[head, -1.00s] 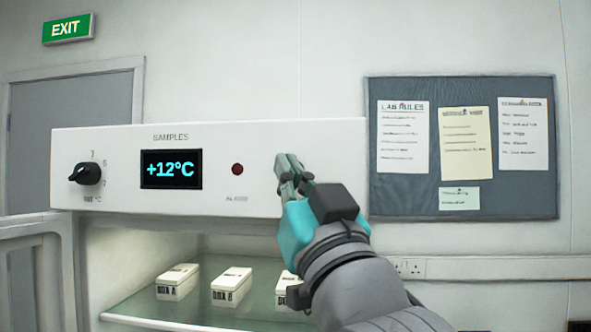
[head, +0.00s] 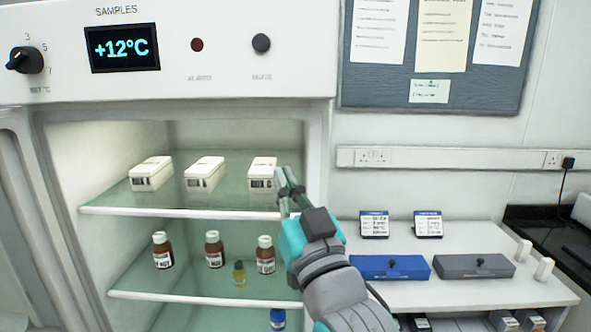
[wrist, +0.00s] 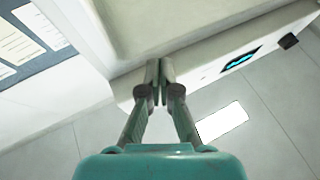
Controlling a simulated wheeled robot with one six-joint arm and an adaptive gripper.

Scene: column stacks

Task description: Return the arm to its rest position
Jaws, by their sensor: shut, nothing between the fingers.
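My gripper (head: 288,190) is in front of the right side of the open sample fridge (head: 320,130) in the head view, near the right-hand box on the upper shelf. In the wrist view my gripper (wrist: 158,82) has its two fingertips together with nothing between them. The fridge's control panel (wrist: 210,70) shows beyond the fingers there. I cannot tell the exact gap between my gripper and the fridge.
White boxes (head: 205,173) stand on the upper shelf. To the right, a white bench (head: 455,295) holds a blue case (head: 389,267) and a grey case (head: 474,266).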

